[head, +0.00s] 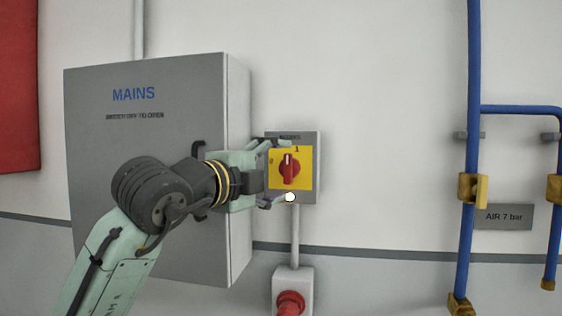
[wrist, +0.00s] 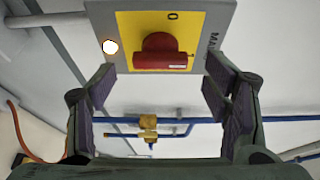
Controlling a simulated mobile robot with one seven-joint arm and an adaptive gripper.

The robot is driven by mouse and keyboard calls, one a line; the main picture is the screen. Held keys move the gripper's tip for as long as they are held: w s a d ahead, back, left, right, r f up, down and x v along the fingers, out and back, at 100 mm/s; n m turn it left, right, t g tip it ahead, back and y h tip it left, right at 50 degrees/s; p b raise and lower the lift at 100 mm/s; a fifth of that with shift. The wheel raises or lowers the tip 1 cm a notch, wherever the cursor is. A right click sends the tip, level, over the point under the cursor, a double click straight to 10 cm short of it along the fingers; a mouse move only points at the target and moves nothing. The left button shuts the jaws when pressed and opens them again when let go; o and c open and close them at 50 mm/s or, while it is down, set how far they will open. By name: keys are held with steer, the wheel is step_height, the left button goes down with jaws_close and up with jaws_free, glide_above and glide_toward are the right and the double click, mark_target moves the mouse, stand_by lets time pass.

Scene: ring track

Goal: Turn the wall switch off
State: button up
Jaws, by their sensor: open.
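The wall switch is a grey box with a yellow plate (head: 305,179) and a red rotary knob (head: 290,168). The knob's bar stands upright with its mark toward the 1 at the top; a 0 is at the plate's left. A white lamp (head: 290,197) glows below the knob. My gripper (head: 272,172) is at the switch's left side, its fingers spread above and below the knob. In the wrist view the knob (wrist: 162,58) lies ahead, between and beyond the open fingers (wrist: 160,92), apart from them. Nothing is held.
A large grey MAINS cabinet (head: 145,190) stands out from the wall close to the left of the switch, behind my arm. Below is a box with a red round part (head: 290,302). Blue air pipes (head: 474,110) with yellow valves run at the right. The wall between is clear.

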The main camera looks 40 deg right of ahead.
mark_target(289, 169)
steer(key=shift+x, duration=1.15)
steer(key=shift+c, duration=0.5)
steer(key=c, duration=1.1)
steer(key=shift+o, duration=0.2)
